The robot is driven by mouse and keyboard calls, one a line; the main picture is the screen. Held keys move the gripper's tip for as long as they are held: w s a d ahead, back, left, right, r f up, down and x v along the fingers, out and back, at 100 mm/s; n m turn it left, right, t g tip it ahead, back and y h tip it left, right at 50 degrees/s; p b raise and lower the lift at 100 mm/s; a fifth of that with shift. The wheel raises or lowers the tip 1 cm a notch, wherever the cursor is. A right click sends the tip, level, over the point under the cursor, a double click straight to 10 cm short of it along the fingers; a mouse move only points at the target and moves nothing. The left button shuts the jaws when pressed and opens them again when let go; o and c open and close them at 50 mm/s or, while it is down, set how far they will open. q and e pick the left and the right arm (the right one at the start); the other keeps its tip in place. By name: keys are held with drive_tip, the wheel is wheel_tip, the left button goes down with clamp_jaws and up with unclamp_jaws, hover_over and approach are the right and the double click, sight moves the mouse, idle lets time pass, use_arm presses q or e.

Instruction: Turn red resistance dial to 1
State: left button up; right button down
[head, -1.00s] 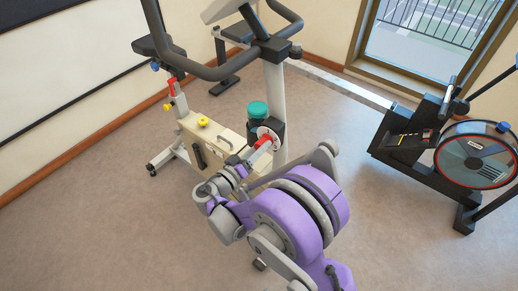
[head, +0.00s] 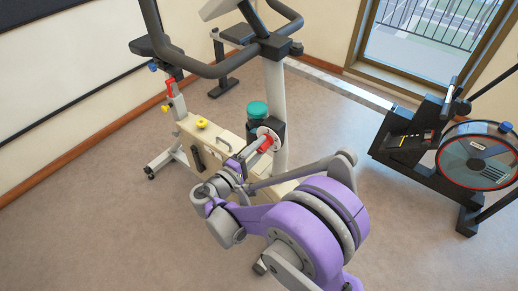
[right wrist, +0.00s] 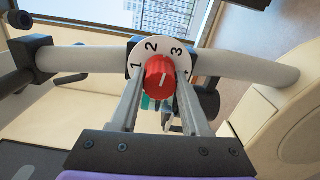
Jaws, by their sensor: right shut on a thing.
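The red resistance dial (head: 265,144) sits on a round white plate (head: 272,133) on the exercise bike's post. In the right wrist view the red dial (right wrist: 160,78) has a white mark that points roughly up, between the 2 and the 3 on the white plate (right wrist: 150,46). The 1 is at the plate's left. My right gripper (right wrist: 162,84) is shut on the dial, one finger on each side of it. In the head view the gripper (head: 254,153) is partly hidden by my arm. My left gripper is not in view.
The bike's handlebar (head: 212,70) arches above the dial. A teal-lidded bottle (head: 257,111) is just beside the plate. The beige bike body (head: 212,142) with a yellow knob (head: 202,124) lies to the left. A rowing machine (head: 430,150) stands at the right, with open floor between.

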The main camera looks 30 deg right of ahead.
drive_tip(key=n+b, duration=0.1)
drive_tip(key=n, duration=0.6)
idle(0.5)
drive_tip(key=shift+c, duration=1.9)
unclamp_jaws()
drive_tip(key=shift+a, duration=0.1)
drive_tip(key=v, duration=1)
drive_tip(key=shift+s+a, duration=0.15)
drive_tip(key=shift+a, duration=0.1)
